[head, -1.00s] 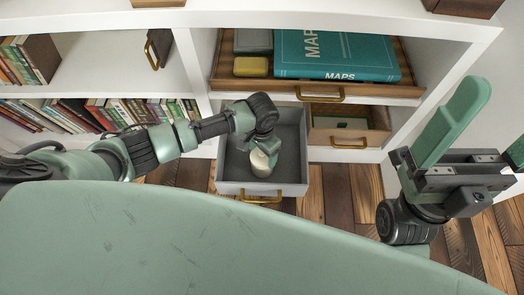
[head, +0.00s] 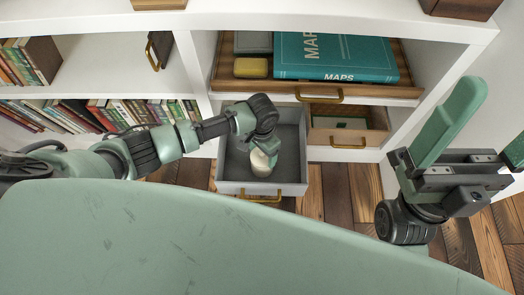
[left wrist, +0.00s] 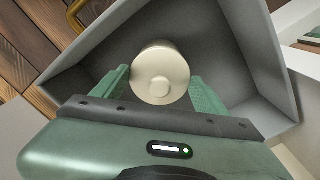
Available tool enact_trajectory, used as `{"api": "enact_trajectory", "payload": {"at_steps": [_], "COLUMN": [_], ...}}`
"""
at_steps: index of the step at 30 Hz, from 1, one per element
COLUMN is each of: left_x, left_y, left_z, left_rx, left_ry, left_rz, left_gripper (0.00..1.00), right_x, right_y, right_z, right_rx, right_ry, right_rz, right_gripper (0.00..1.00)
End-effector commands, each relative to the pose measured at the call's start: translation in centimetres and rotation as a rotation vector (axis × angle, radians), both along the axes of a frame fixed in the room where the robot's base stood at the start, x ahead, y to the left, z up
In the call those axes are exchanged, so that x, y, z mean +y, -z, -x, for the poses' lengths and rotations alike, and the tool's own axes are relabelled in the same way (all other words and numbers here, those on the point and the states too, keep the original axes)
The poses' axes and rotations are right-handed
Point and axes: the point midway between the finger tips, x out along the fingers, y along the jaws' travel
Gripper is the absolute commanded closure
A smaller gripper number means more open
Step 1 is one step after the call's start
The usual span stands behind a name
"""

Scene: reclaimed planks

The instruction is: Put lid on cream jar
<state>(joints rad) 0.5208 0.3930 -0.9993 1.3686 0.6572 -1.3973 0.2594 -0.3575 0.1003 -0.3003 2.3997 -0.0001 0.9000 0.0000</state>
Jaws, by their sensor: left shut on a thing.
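A round cream lid with a small knob (left wrist: 160,78) sits between the two green fingers of my left gripper (left wrist: 163,92), which is shut on it. In the head view the cream jar and lid show as one pale shape (head: 262,163) under my left gripper (head: 265,150), inside the open grey drawer (head: 292,189). The jar's body is mostly hidden below the lid in the wrist view. I cannot tell whether the lid is seated on the jar or just above it. My right gripper (head: 492,122) is open and empty at the right, away from the drawer.
The grey drawer's walls stand close around my left gripper. Above it a wooden drawer holds a teal MAPS book (head: 335,55) and a yellow box (head: 251,68). A smaller wooden drawer (head: 348,137) is open to the right. Books fill the left shelves.

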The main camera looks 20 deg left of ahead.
Motion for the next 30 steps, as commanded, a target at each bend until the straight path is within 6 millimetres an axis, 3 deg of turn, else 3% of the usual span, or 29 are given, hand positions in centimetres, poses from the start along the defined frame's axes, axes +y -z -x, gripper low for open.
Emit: {"api": "enact_trajectory", "payload": {"at_steps": [8,9,11,12,30], "left_x": [0.0,0.0,0.0,0.0,0.03], "left_y": [0.02,0.02,0.02,0.01,-0.14], "left_z": [0.0,0.0,0.0,0.0,0.01], "left_rx": [0.0,0.0,0.0,0.0,0.0], "left_ry": [0.0,0.0,0.0,0.0,0.0], "left_rz": [0.0,0.0,0.0,0.0,0.0], "left_gripper": [0.66,0.21,0.05,0.01,0.0], "right_x": [0.0,0.01,0.01,0.01,0.06], "right_y": [-0.19,-0.22,-0.26,-0.28,-0.15], "right_z": [0.02,0.03,0.03,0.03,-0.41], "right_rx": [-0.01,-0.011,-0.013,-0.014,0.017], "right_ry": [0.0,0.0,0.0,0.0,0.003], "right_rz": [0.0,0.001,0.0,0.0,0.006], "right_gripper": [0.07,0.07,0.07,0.07,0.07]}}
